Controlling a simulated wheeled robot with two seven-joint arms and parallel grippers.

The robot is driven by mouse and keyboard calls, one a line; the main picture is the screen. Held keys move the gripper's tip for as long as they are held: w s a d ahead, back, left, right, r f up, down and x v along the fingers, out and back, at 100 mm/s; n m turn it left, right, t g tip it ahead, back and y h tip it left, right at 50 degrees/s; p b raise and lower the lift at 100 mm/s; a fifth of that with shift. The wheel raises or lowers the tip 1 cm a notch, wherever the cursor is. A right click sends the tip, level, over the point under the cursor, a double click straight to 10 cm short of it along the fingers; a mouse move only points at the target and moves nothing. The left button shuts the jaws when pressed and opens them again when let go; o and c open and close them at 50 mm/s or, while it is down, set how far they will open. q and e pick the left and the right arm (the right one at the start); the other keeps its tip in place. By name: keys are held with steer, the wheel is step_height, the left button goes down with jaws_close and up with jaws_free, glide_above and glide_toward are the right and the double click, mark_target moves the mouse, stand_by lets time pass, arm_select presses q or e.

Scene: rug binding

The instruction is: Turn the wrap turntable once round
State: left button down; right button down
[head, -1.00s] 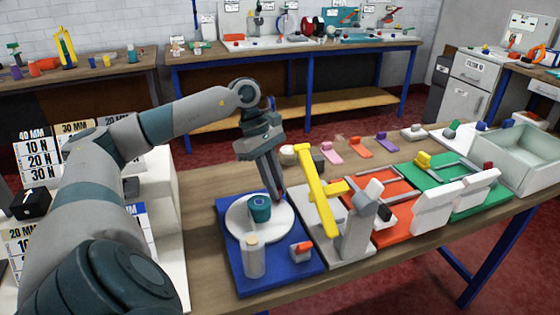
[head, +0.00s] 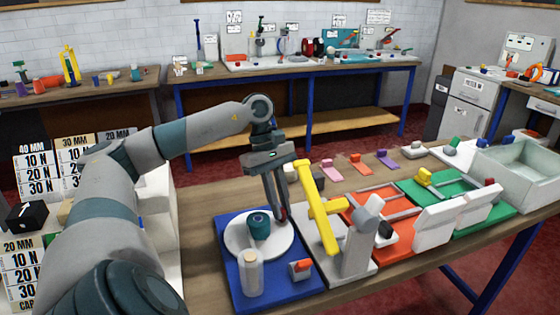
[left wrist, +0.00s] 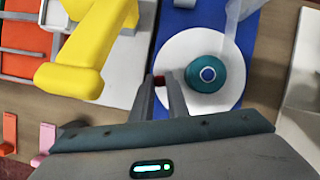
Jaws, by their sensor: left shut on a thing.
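The wrap turntable is a round white disc (head: 236,238) on a blue base (head: 233,285). A teal spool-like piece (head: 259,225) stands on the disc, and it also shows in the left wrist view (left wrist: 207,74). My left gripper (head: 283,213) points down at the disc's far right edge. Its fingers are shut on a small red knob (left wrist: 160,80) at the disc's rim, mostly hidden between the fingertips. My right gripper is not in view.
A pale, see-through post (head: 252,275) and a small red-topped block (head: 300,267) stand on the base's front part. A yellow lever (head: 316,190) on a grey stand is close on the right of my gripper. Orange and green fixtures lie further right.

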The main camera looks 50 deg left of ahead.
arm_select(q)
steer(key=c, duration=1.7)
jaws_free()
steer(key=shift+r, duration=0.1)
